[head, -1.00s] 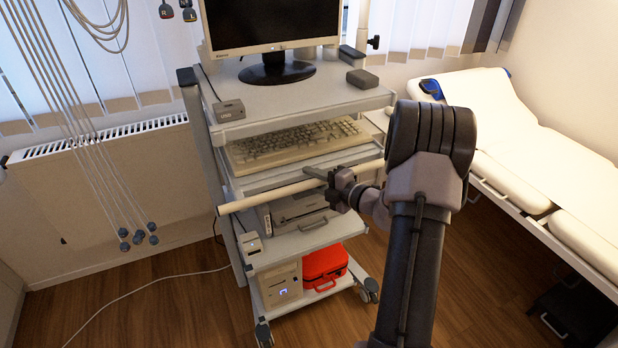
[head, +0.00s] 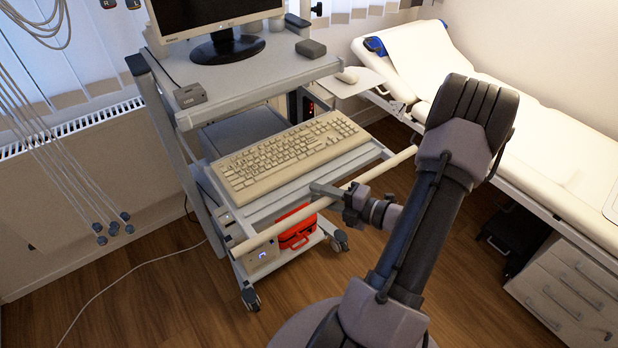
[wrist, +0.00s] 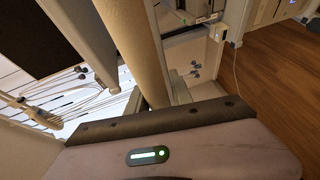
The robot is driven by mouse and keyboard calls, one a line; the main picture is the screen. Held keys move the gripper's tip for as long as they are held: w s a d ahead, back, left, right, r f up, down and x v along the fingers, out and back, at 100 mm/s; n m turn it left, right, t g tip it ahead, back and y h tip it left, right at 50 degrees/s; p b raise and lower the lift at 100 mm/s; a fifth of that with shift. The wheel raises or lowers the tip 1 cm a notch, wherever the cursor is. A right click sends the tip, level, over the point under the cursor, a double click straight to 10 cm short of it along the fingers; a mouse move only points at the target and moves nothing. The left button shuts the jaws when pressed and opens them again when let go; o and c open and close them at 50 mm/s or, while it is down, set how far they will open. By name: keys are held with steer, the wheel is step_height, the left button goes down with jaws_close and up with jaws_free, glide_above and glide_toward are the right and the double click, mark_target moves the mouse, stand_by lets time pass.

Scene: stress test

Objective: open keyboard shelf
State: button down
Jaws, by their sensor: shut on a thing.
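The keyboard shelf (head: 303,182) is slid out from the cart toward me and carries a beige keyboard (head: 290,155). A cream bar handle (head: 288,226) runs along the shelf's front. My gripper (head: 335,192) is shut on this bar, right of its middle. In the wrist view the bar (wrist: 130,45) runs down to my gripper's dark edge; the fingertips are hidden there.
The cart's top shelf (head: 250,75) holds a monitor (head: 215,12) and small boxes. A red case (head: 297,228) sits low on the cart. A white couch (head: 500,110) stands at right, a drawer cabinet (head: 568,290) below it. Cables (head: 65,160) hang at left.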

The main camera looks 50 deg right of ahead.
steer(key=shift+v, duration=0.95)
steer(key=shift+a, duration=0.2)
steer(key=c, duration=1.2)
jaws_free()
steer(key=shift+s, duration=0.15)
steer(key=shift+c, duration=0.2)
steer(key=shift+a, duration=0.1)
steer(key=p+v, duration=0.4)
steer(key=v, duration=1.3)
steer(key=shift+s, duration=0.2)
steer(key=shift+a, duration=0.15)
